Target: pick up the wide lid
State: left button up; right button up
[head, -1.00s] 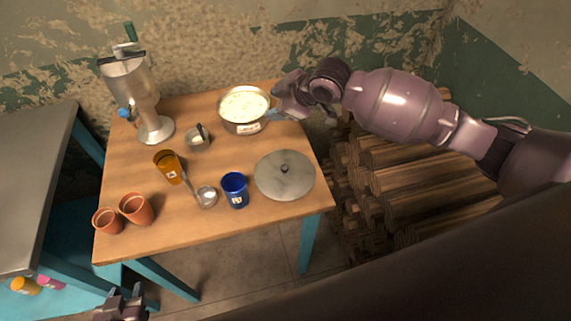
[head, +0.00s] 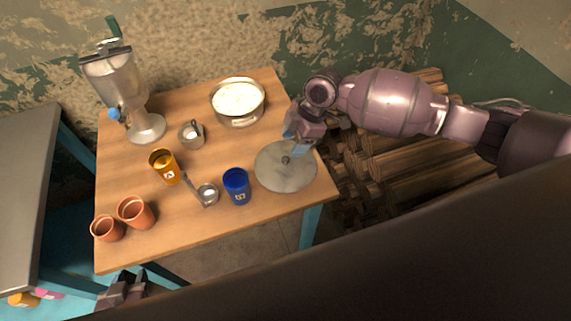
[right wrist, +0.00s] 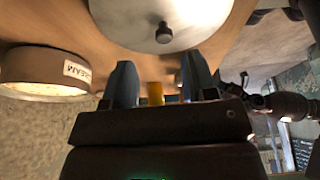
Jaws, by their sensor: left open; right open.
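The wide lid (head: 285,172) is a grey metal disc with a small dark knob at its centre. It lies flat on the wooden table near the right edge. It also shows at the top of the right wrist view (right wrist: 150,15), with its knob pointing toward the camera. My left gripper (head: 122,290) is low at the front left, away from the table top.
A cream pot (head: 240,121) stands behind the lid and a blue cup (head: 236,187) stands left of it. Logs (head: 400,170) lie right of the table.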

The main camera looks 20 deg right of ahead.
aim_at(286, 159)
jog(key=shift+s+x, duration=0.15)
jog(key=shift+x, duration=1.3)
jog(key=shift+s+x, duration=0.1)
jog(key=shift+x, duration=1.35)
jog(key=shift+c, duration=0.4)
grip_shut()
